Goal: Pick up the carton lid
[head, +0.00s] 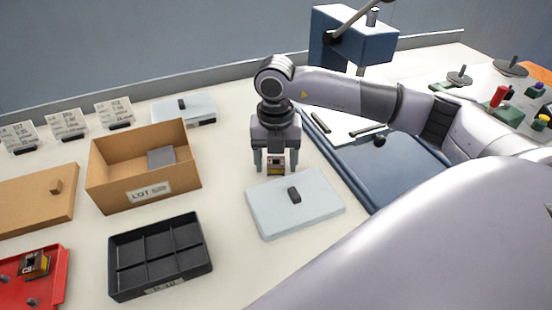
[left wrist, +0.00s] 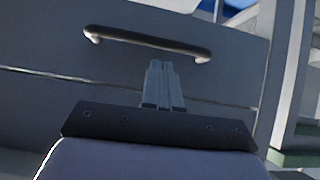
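The carton lid (head: 35,203), a flat brown board with a small knob, lies on the table at the far left of the head view. The open brown carton (head: 110,190) with a LOT label stands just right of it and holds a grey block. My right gripper (head: 275,170) points down at mid-table, far right of the lid. A small dark part with a yellowish label (head: 276,164) sits between its fingers. My left gripper is out of the head view; in the left wrist view its fingers (left wrist: 161,68) are together with nothing visible between them.
A black divided tray (head: 160,258) and a red tray (head: 48,285) with a labelled part stand in front. A pale blue lid (head: 315,205) lies below my right gripper, another pale box (head: 200,107) behind. The left wrist view shows a handle (left wrist: 150,42) on a grey panel.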

